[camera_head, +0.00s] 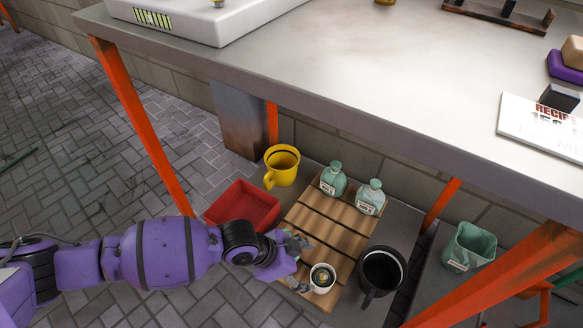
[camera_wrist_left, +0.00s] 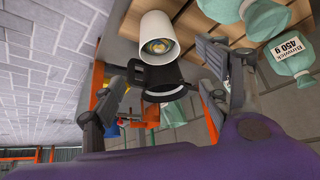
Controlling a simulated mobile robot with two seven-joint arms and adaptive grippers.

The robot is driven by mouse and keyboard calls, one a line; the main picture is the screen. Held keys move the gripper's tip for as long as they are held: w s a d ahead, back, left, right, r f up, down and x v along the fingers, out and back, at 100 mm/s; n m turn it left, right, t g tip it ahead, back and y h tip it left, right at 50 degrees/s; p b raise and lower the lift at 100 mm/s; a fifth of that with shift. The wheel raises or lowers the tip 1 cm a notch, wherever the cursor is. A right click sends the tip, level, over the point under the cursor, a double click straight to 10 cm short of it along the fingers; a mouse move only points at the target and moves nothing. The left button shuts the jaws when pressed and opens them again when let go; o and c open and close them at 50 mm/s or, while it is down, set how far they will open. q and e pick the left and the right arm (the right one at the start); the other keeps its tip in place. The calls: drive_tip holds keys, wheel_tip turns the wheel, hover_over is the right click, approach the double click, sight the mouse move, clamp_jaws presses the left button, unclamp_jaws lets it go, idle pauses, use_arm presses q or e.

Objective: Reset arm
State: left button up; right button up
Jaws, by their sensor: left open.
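My left gripper (camera_head: 302,264) reaches in from the left, over the near side of a slatted wooden board (camera_head: 318,228) under the workbench. Its fingers are spread, with nothing held between them. A small white cup (camera_head: 322,287) with something dark inside is close beside the fingertips. In the left wrist view the white cup (camera_wrist_left: 157,25) shows beyond the open fingers (camera_wrist_left: 165,88), with a black mug (camera_wrist_left: 152,80) behind it. Whether the fingers touch the cup cannot be told. My right gripper is not in view.
Two green labelled bottles (camera_head: 333,180) stand on the board's far part. A yellow mug (camera_head: 283,172) and red tray (camera_head: 240,208) are left, the black mug (camera_head: 382,270) right. A green container (camera_head: 468,247) stands farther right. The grey workbench (camera_head: 330,60) and orange legs (camera_head: 140,120) limit room above.

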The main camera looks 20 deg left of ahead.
use_arm(q)
drive_tip(key=shift+a+r, duration=0.3)
drive_tip(key=shift+r, duration=0.45)
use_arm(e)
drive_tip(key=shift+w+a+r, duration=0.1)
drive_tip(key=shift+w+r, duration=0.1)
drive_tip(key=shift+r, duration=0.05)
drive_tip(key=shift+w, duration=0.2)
use_arm(q)
drive_tip(key=shift+s+f, duration=0.1)
